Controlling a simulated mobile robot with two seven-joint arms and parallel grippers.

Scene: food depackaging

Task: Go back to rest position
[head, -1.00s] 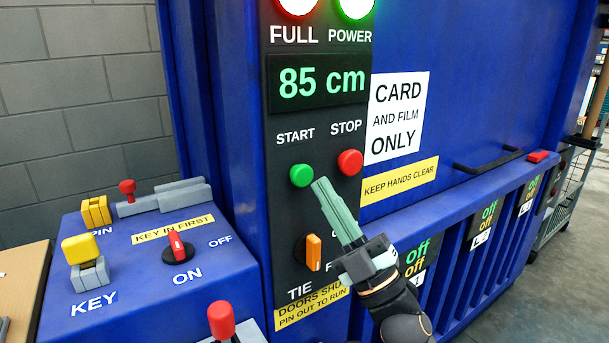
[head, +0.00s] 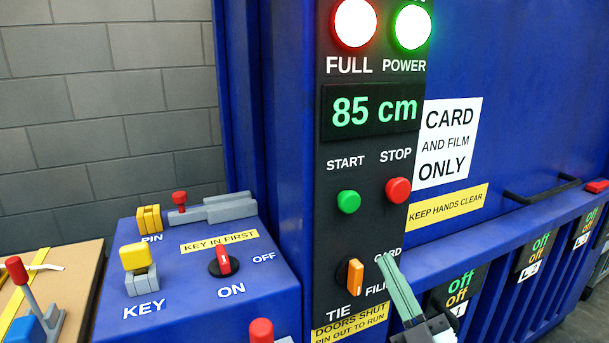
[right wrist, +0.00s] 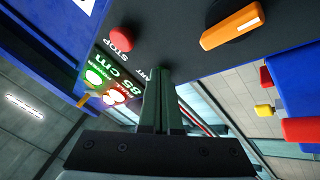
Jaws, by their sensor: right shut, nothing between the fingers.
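My right gripper (head: 386,262) is in the lower part of the head view, in front of the black control panel (head: 336,229) and to the right of the orange selector knob (head: 355,276). Its green fingers are closed together with nothing between them. The fingers also show in the right wrist view (right wrist: 160,85), with the orange knob (right wrist: 232,27) above right and the red stop button (right wrist: 121,40) above left. In the head view the fingertips are below the green start button (head: 348,201) and the red stop button (head: 398,190), clear of both. My left gripper is out of view.
A blue control box (head: 190,300) with a key, a pin and a red switch turned to ON stands left of the panel. A red-knobbed lever (head: 261,330) rises at the bottom. The display (head: 369,110) reads 85 cm. A black handle (head: 541,187) juts from the blue machine.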

